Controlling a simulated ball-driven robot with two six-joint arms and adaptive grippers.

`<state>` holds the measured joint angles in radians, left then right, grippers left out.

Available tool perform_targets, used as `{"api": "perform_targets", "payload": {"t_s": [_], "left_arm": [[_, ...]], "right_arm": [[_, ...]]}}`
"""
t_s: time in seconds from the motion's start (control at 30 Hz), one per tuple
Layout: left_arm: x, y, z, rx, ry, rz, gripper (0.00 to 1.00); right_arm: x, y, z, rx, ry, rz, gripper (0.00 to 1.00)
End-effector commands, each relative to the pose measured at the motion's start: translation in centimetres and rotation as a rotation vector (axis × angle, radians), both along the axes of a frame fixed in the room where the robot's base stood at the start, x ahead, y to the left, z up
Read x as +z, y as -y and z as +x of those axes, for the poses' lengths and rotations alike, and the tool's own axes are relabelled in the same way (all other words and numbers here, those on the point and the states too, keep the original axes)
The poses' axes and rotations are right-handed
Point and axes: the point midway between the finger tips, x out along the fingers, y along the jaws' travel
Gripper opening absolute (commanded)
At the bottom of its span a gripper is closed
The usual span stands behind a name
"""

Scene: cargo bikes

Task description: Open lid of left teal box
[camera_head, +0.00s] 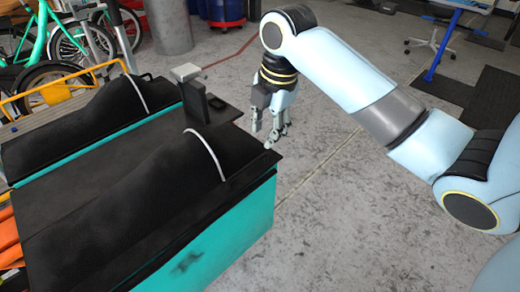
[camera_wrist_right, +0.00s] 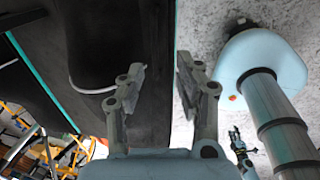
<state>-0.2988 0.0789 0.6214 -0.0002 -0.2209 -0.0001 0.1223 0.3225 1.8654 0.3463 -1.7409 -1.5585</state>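Two teal boxes with black lids stand side by side at the left in the head view. The nearer teal box (camera_head: 232,238) has a black lid (camera_head: 130,205) with a white loop handle (camera_head: 207,152). The farther box's black lid (camera_head: 75,125) has a similar white handle (camera_head: 137,93). Both lids look closed. My right gripper (camera_head: 268,136) is open and empty, pointing down at the far right corner of the nearer box. In the right wrist view its fingers (camera_wrist_right: 160,76) straddle the lid's edge; contact cannot be told. A small gripper there, probably my left (camera_wrist_right: 238,140), is too small to read.
A grey block and dark post (camera_head: 195,95) rise between the boxes at their far end. A yellow rail (camera_head: 65,85) and bicycles (camera_head: 75,40) are behind on the left. Blue drums (camera_head: 220,10) stand at the back. The concrete floor (camera_head: 300,200) right of the boxes is clear.

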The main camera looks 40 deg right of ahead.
Motion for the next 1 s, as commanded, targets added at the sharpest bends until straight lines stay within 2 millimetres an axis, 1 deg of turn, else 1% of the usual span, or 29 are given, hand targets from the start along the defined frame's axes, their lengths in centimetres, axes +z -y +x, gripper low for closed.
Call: {"api": "perform_targets", "payload": {"t_s": [0.03, 0.1, 0.17, 0.27, 0.4, 0.5, 0.6, 0.77, 1.0], "left_arm": [[-0.6, 0.0, -0.2, 0.0, -0.003, 0.0, 0.4], [-0.7, 0.0, -0.2, 0.0, -0.004, 0.0, 0.4], [-0.9, 0.0, -0.3, 0.0, -0.004, 0.0, 0.4], [-1.4, 0.0, -0.4, 0.001, -0.007, 0.0, 0.4], [-2.3, 0.0, -0.8, 0.0, -0.013, 0.0, 0.4], [-2.9, 0.0, -1.0, 0.0, -0.016, 0.0, 0.4], [-3.3, 0.0, -1.1, 0.0, -0.018, 0.001, 0.4], [-3.6, 0.0, -1.3, 0.0, -0.02, 0.001, 0.4], [-3.6, 0.0, -1.3, 0.0, -0.02, 0.001, 0.4]], "right_arm": [[-0.3, 0.3, 0.6, -0.003, 0.007, -0.004, 0.34], [-0.5, 0.2, 0.9, -0.004, 0.012, -0.003, 0.34], [-1.2, 0.2, 1.1, -0.005, 0.013, -0.003, 0.34], [-3.0, 0.2, 1.3, -0.005, 0.011, -0.002, 0.34], [-5.9, 0.1, 1.9, -0.007, 0.01, -0.002, 0.34], [-7.8, 0.1, 2.3, -0.006, 0.011, -0.003, 0.34], [-9.2, 0.1, 2.6, -0.007, 0.012, -0.003, 0.34], [-10.3, 0.1, 2.8, -0.006, 0.013, -0.004, 0.34], [-10.4, 0.1, 2.9, -0.005, 0.014, -0.005, 0.34]]}}
